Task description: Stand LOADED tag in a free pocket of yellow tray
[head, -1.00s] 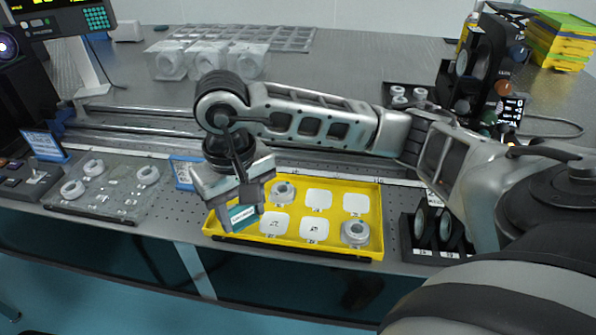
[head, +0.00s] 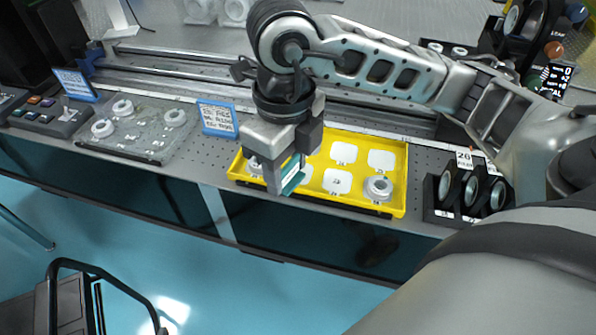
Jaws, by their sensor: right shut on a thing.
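My right gripper (head: 291,170) is shut on a teal tag with a white label (head: 293,179), whose print is too small to read. It holds the tag upright over the left part of the yellow tray (head: 397,203); I cannot tell whether the tag touches the tray. The back-middle pocket (head: 344,152), back-right pocket (head: 381,160) and front-middle pocket (head: 337,181) show white and hold nothing standing. A ring-shaped mount (head: 378,188) sits in the front-right pocket. My left gripper is out of view.
A black rack of round optics (head: 466,190) stands right of the tray. A blue-framed sign (head: 218,119) stands behind its left end. A clear plate with several ring mounts (head: 140,137) lies further left. The table's front edge runs close before the tray.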

